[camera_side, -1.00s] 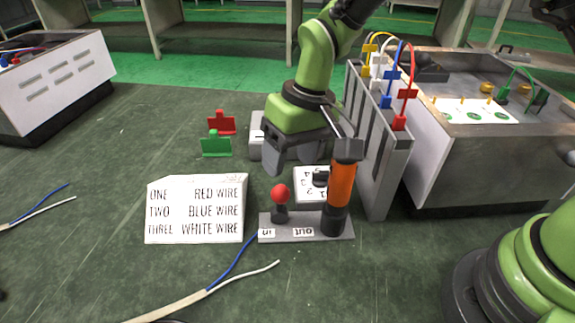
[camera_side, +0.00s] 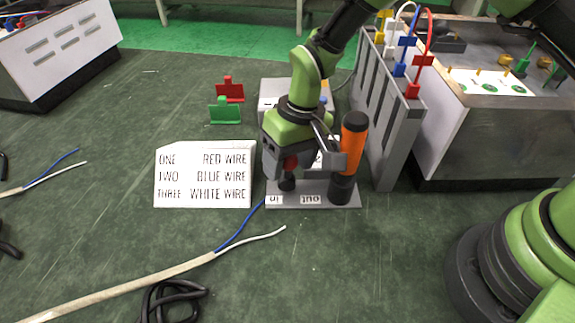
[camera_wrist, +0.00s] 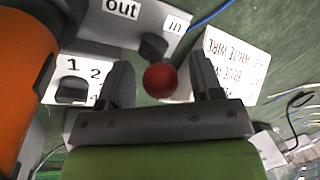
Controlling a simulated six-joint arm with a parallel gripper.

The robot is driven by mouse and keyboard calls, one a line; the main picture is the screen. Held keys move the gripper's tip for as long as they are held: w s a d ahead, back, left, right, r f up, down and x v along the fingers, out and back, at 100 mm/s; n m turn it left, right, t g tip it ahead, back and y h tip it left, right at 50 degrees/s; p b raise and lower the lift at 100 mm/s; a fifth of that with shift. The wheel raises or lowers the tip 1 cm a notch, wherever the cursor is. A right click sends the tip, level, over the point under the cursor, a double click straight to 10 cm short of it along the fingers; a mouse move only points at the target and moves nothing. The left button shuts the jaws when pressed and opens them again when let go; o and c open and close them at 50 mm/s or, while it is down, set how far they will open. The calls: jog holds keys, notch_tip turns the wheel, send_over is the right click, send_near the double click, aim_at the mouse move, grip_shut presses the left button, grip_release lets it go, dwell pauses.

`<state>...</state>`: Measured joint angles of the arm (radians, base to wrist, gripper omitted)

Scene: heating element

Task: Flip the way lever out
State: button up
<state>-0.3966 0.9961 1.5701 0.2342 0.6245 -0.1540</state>
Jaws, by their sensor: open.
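The way lever is a short black stem with a red ball knob (camera_side: 291,162). It stands on a grey base plate (camera_side: 325,199) labelled "in" at the left and "out" nearer the middle. The lever is at the "in" end. My gripper (camera_wrist: 166,85) is open, with its two dark fingers on either side of the red knob in the wrist view. I cannot tell whether either finger touches the knob. In the side view my gripper (camera_side: 285,165) partly hides the knob and stem. An orange cylinder (camera_side: 353,142) stands upright on the right of the plate.
A white sign (camera_side: 205,175) lies left of the plate. A numbered dial box (camera_wrist: 78,84) stands behind the plate. The grey rack with coloured wires (camera_side: 385,125) stands to the right. Red (camera_side: 230,91) and green (camera_side: 225,112) clips are behind. Floor in front holds a cable (camera_side: 150,280).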

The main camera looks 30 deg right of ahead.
jog(key=shift+x, duration=0.85)
grip_shut()
jog(key=shift+s+y, duration=0.15)
jog(key=shift+y, duration=0.25)
jog(key=shift+d+t+y, duration=0.2)
jog(key=shift+t+y, duration=0.1)
jog(key=shift+t, duration=0.1)
grip_release()
